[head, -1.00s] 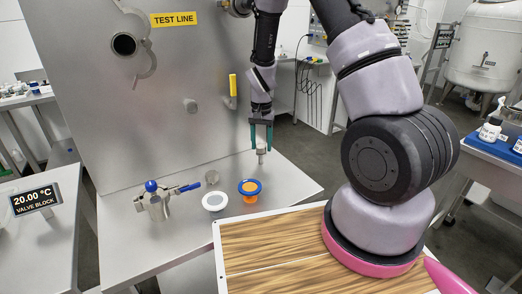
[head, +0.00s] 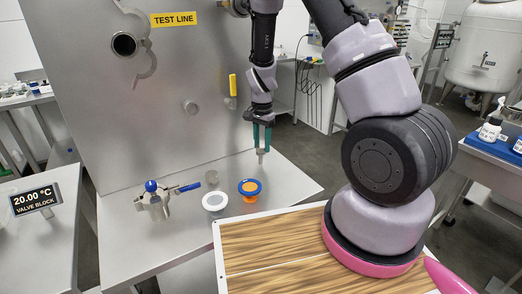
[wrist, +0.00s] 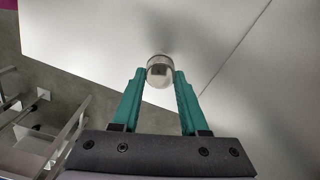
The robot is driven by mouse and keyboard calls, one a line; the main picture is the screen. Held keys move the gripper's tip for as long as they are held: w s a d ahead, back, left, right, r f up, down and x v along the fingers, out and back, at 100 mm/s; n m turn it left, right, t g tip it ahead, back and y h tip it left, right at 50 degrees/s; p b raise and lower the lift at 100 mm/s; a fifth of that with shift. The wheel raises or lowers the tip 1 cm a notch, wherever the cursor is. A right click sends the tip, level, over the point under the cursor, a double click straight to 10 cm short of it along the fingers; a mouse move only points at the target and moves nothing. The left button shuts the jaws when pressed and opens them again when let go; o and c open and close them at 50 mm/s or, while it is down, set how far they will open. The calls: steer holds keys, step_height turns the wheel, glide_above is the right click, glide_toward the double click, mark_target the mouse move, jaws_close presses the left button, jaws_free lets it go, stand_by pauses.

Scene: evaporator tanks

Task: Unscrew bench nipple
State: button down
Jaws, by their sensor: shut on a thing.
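The bench nipple (head: 261,156) is a small metal cylinder, upright at the back right of the steel bench (head: 290,185). My gripper (head: 262,142) points down over it with its green fingers on either side. In the wrist view the nipple's round, shiny end (wrist: 160,71) sits between the two fingertips (wrist: 161,80), and the gripper is shut on it. The nipple's lower end is close to the bench top; I cannot tell whether threads still join it there.
A metal valve with a blue knob (head: 152,187) and blue handle stands on the bench at left. A steel panel (head: 180,100) rises behind.

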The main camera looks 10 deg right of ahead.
steer(key=n, duration=0.4)
steer(key=shift+a, duration=0.1)
steer(key=shift+n, duration=1.2)
steer(key=n, duration=0.3)
steer(key=shift+a, duration=0.1)
steer(key=n, duration=0.4)
steer(key=shift+a+n, duration=0.1)
steer(key=shift+n, duration=0.2)
steer(key=shift+r, duration=0.1)
